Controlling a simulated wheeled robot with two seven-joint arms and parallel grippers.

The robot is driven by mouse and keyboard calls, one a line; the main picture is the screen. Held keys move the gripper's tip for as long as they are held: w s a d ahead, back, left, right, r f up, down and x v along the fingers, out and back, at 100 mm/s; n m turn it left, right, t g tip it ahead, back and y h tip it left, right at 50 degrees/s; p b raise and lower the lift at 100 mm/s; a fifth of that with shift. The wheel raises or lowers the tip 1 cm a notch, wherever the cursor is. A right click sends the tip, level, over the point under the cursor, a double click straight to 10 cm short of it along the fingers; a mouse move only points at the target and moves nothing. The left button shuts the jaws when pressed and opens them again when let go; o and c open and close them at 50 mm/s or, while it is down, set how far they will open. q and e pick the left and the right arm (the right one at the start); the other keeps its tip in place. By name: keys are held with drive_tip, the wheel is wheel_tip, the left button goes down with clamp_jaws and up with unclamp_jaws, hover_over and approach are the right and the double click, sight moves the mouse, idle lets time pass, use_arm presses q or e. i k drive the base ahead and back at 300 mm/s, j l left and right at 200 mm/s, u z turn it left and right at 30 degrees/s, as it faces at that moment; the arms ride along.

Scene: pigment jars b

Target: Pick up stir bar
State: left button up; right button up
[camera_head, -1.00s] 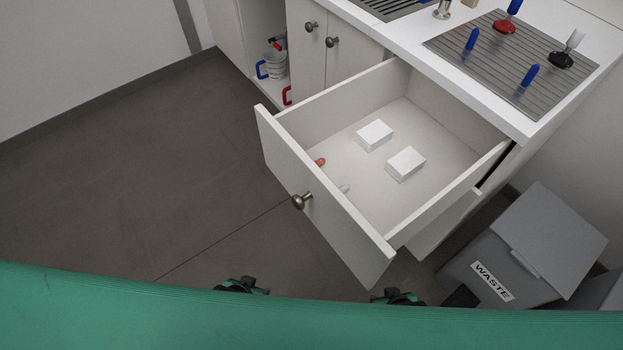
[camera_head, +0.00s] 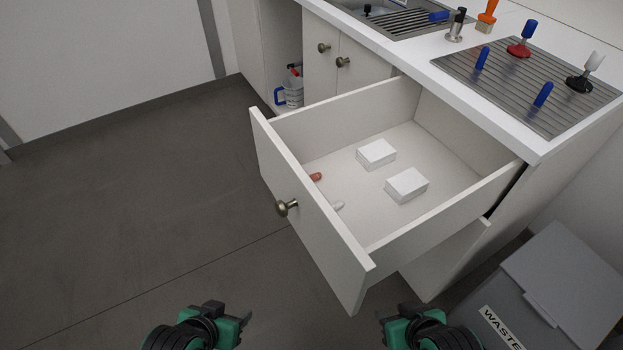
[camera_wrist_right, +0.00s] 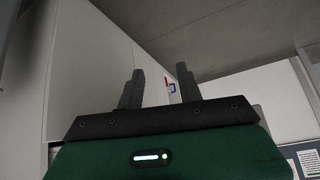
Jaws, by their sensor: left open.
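Two small capsule-shaped pieces lie in the open drawer (camera_head: 428,237), close behind its front panel. One is reddish (camera_head: 316,177), the other white (camera_head: 338,206). They look like stir bars, and the panel's top edge may partly hide them. My left gripper (camera_head: 246,320) is open and empty, low in the head view, in front of the drawer and to the left of its knob. My right gripper (camera_head: 384,322) is below the drawer's near corner, apart from it. In the right wrist view its two fingers (camera_wrist_right: 160,85) stand apart with nothing between them.
Two white boxes (camera_head: 376,153) (camera_head: 407,184) sit in the drawer. The drawer's knob (camera_head: 287,208) sticks out in front. A grey waste bin (camera_head: 565,275) stands at the right. The counter holds a ribbed mat (camera_head: 520,95) with blue-handled tools. The floor at left is clear.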

sight(317, 177)
drive_tip(key=j+z, duration=1.35)
drive_tip(key=k+j, duration=0.05)
drive_tip(key=j, duration=0.05)
